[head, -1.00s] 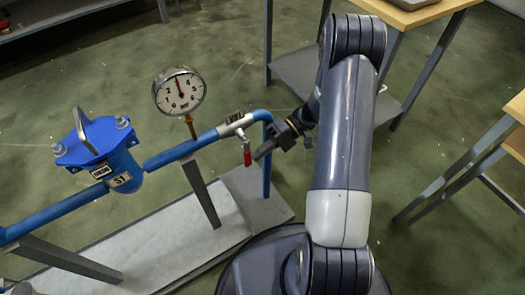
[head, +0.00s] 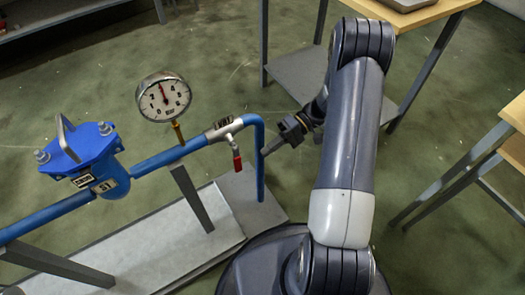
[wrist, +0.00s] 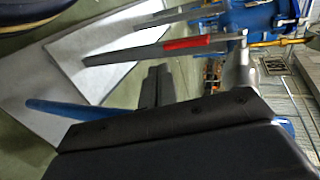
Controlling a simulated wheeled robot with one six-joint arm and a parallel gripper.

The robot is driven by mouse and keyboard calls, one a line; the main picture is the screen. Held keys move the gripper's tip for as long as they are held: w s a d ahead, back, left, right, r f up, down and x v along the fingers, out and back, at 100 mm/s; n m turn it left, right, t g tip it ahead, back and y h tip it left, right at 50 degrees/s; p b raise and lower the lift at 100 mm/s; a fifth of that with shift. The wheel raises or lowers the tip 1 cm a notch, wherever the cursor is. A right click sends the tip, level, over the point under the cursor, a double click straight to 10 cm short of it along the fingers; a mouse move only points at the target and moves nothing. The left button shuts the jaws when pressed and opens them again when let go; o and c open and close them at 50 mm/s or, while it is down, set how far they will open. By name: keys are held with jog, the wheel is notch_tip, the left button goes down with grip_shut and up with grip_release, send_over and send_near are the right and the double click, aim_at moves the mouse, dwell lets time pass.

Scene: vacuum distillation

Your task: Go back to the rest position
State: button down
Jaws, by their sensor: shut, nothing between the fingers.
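My gripper (head: 266,150) is shut and empty, with its fingertips close to the blue upright end of the pipe (head: 258,165). I cannot tell whether they touch it. In the wrist view the closed fingers (wrist: 155,85) lie together. The red valve lever (head: 237,162) hangs down from the labelled valve (head: 224,128), left of the pipe's upright end and apart from my gripper. The lever's red grip also shows in the wrist view (wrist: 187,43). My arm reaches up the right of the head view and bends back down.
A round pressure gauge (head: 163,97) and a blue strainer housing (head: 84,155) sit along the pipe. The rig stands on a grey base plate (head: 245,220). A wooden-topped table (head: 425,12) is behind my arm, another (head: 515,112) at right. Green floor lies between them.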

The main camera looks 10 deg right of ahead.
jog(key=w+d+p, duration=0.1)
jog(key=w+d, duration=0.1)
jog(key=d, duration=0.5)
jog(key=shift+w+d, duration=0.15)
jog(key=shift+w, duration=0.05)
